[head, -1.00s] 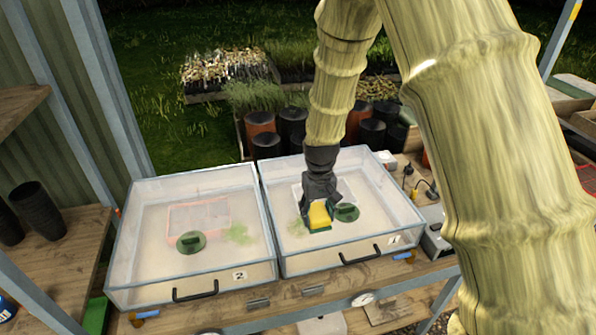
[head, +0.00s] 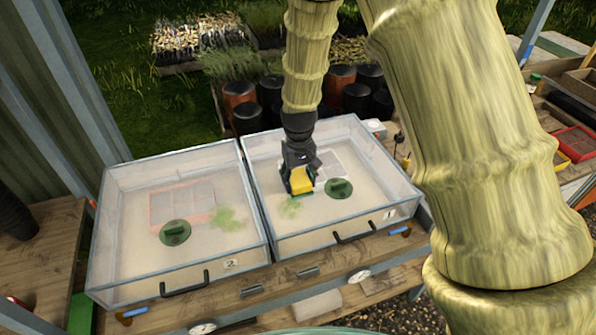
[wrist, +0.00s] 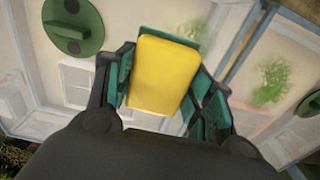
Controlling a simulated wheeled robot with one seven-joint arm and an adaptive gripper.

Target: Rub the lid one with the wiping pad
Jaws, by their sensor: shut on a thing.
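Lid one (head: 355,222) is the clear, hazy top of the right-hand case, marked 1, with a round green vent knob (head: 338,188). A pale green smear (head: 290,207) lies on it left of the knob. My gripper (head: 299,176) is shut on the wiping pad (head: 302,181), a yellow block with a dark green base. The pad is over lid one, left of the knob and just behind the smear. In the wrist view the yellow pad (wrist: 163,75) sits between the fingers, and the knob (wrist: 75,25) is upper left. I cannot tell whether the pad touches the lid.
A similar case, marked 2 (head: 231,264), stands directly left, with its own green knob (head: 175,232) and smear (head: 228,219). Black handles (head: 355,236) are at the front. Dark pots (head: 248,118) stand behind.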

